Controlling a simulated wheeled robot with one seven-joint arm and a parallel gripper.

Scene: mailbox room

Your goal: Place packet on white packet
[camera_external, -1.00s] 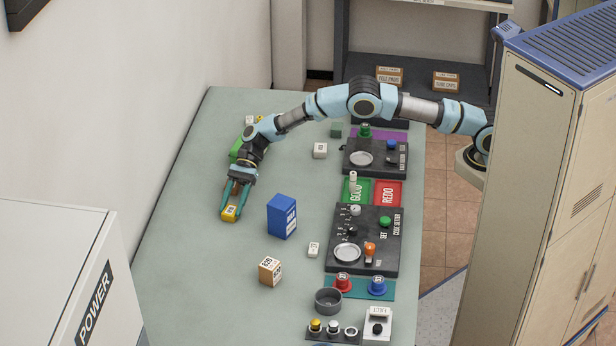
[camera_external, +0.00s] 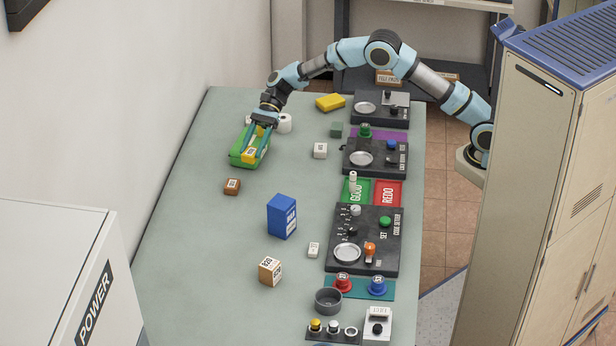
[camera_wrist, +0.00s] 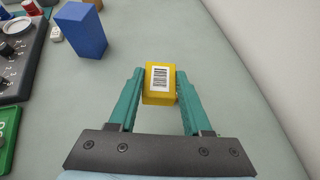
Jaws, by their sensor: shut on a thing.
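My gripper (camera_external: 254,147) is shut on a yellow packet (camera_external: 249,156) with a white barcode label. In the wrist view the yellow packet (camera_wrist: 159,84) sits between the teal fingertips (camera_wrist: 158,88). Several white things could be the white packet: a small white box (camera_external: 320,151) right of my gripper, another (camera_external: 314,250) nearer the front, and a rounded white thing (camera_external: 286,123) just behind my gripper. I cannot tell which one is meant.
A brown box (camera_external: 232,186), blue box (camera_external: 282,216) and tan box (camera_external: 270,271) stand on the table. A yellow block (camera_external: 330,102) lies at the back. Dark control panels (camera_external: 376,158) line the right edge. The table's left front is clear.

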